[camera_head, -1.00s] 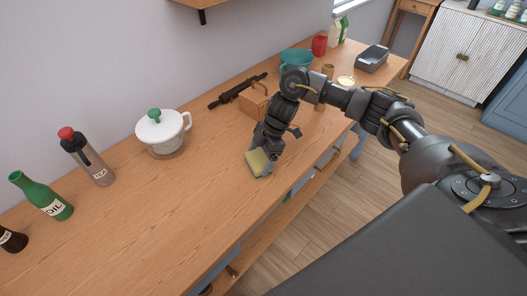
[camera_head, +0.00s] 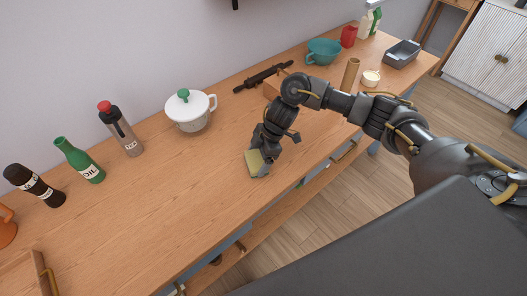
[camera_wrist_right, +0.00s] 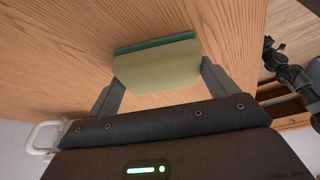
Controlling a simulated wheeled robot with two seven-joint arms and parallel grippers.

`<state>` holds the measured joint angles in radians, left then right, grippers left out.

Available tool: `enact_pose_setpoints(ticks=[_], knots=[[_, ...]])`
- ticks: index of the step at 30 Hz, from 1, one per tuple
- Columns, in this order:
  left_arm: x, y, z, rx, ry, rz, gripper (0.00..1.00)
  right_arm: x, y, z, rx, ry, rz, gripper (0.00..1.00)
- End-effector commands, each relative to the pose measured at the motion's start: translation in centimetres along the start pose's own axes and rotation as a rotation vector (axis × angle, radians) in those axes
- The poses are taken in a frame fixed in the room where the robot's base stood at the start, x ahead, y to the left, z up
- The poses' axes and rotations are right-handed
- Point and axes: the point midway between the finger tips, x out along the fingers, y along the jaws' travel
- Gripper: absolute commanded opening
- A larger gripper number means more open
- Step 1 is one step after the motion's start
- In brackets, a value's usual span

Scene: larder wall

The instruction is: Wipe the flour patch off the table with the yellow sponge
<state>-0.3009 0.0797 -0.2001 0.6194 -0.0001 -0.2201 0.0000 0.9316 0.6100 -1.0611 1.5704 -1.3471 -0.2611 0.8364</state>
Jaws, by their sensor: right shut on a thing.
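The yellow sponge (camera_head: 254,164) is held in my right gripper (camera_head: 263,158), low over the front half of the wooden table (camera_head: 150,200). In the right wrist view the gripper (camera_wrist_right: 163,98) is shut on the sponge (camera_wrist_right: 158,72), one finger at each side. The sponge has a green layer on its far face there. I cannot tell whether it touches the table. I see no flour patch in either view; part of the table is hidden behind my right arm.
A white lidded pot (camera_head: 192,116), a flask (camera_head: 127,140), a green oil bottle (camera_head: 78,160) and a dark bottle (camera_head: 35,187) stand along the back. A rolling pin (camera_head: 262,77) and a teal bowl (camera_head: 323,52) are farther right.

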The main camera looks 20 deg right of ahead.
Motion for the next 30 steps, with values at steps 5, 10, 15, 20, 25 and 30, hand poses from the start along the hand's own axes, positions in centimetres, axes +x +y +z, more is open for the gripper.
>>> enact_pose_setpoints(ticks=[5,10,15,20,25,30], knots=[[-2.2,-0.1,-0.3,0.0,0.001,0.0,0.63,-2.8,0.1,-1.0,0.001,-0.001,0.003,0.64],[-3.8,-0.1,-0.4,0.0,0.001,0.0,0.63,-4.2,0.1,-1.6,0.001,-0.001,0.002,0.64],[-5.3,-0.1,-0.6,0.0,0.002,0.0,0.63,-5.5,0.1,-2.2,0.0,-0.001,0.002,0.64],[-6.7,-0.1,-0.8,0.0,0.002,0.0,0.63,-6.8,0.1,-2.8,-0.001,-0.001,0.002,0.64],[-7.5,-0.1,-0.8,0.0,0.003,0.0,0.63,-7.5,0.1,-3.1,-0.002,-0.001,0.002,0.64],[-7.4,-0.1,-0.8,0.0,0.003,0.0,0.63,-7.4,0.1,-3.1,-0.002,-0.001,0.002,0.64]])
